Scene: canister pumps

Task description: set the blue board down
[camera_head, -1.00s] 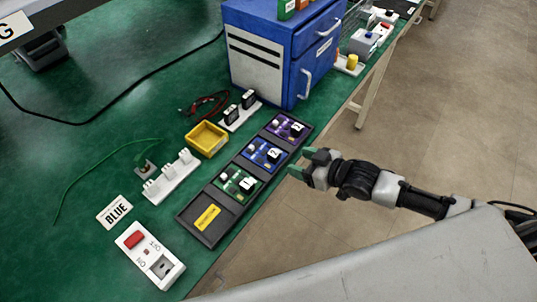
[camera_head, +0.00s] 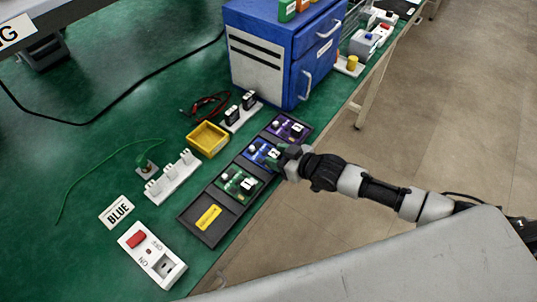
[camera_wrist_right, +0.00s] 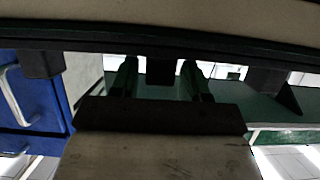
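The blue board (camera_head: 256,148) lies in the middle of the black tray (camera_head: 187,219), between a purple board (camera_head: 285,127) and a green board (camera_head: 233,184). It carries a white block marked 2, partly covered now by my right gripper. My right gripper (camera_head: 287,157) is at the board's right edge, over the tray's front rim. In the right wrist view its two green fingers (camera_wrist_right: 158,80) stand apart, with no board visible between them. Its fingertips are hidden in the head view, so I cannot tell whether they touch the board. My left gripper is not in view.
A blue cabinet (camera_head: 287,62) stands behind the tray. The green table's left part is clear except for cables.

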